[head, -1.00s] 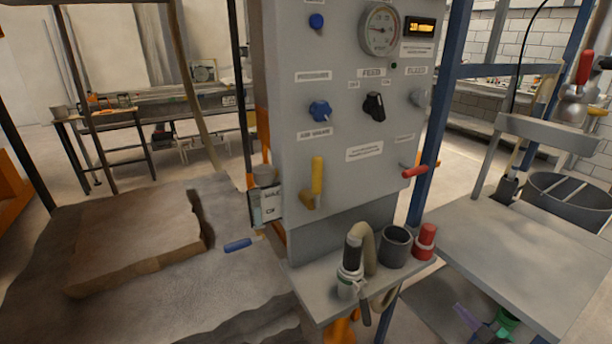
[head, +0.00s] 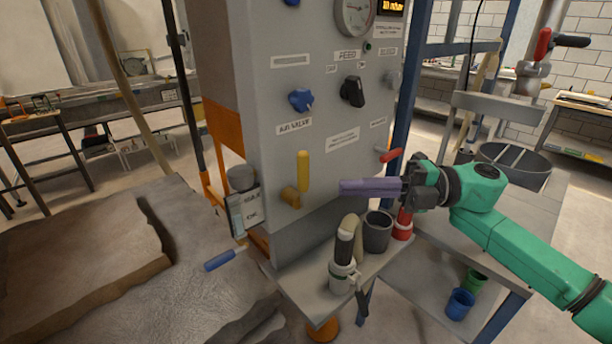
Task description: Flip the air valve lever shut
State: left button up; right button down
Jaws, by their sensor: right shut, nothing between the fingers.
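The air valve lever (head: 303,171) is a yellow handle on the front of the grey control panel (head: 262,120), below the AIR VALVE label (head: 295,125). It stands upright above a brass-coloured valve body (head: 290,197). My right gripper (head: 343,187) reaches in from the right with its purple fingers shut and empty. Its tips point left at the lever, at about the height of the lever's lower part. In the picture a gap shows between tips and lever; the depth between them is hard to tell. My left gripper is not in view.
A blue star knob (head: 301,100), a black selector (head: 352,91) and a red lever (head: 390,155) sit on the panel. Below, a shelf (head: 300,290) holds a hose nozzle (head: 344,262), a dark cup (head: 377,232) and a red item (head: 403,224). The sandbed (head: 190,260) lies left.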

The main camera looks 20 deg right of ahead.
aim_at(303, 182)
jog(key=r+p+x, duration=0.1)
jog(key=p+x, duration=0.5)
jog(key=x, duration=0.4)
jog(key=w+d, duration=0.1)
jog(key=w+d+f, duration=0.1)
jog(key=d, duration=0.1)
jog(key=shift+w+d+f+p, duration=0.1)
jog(key=shift+w+d+p, duration=0.15)
jog(key=shift+p, duration=0.1)
jog(key=shift+a, duration=0.15)
jog(key=shift+d+m+b, duration=0.25)
jog(key=shift+m+b, duration=0.05)
jog(key=shift+b, duration=0.2)
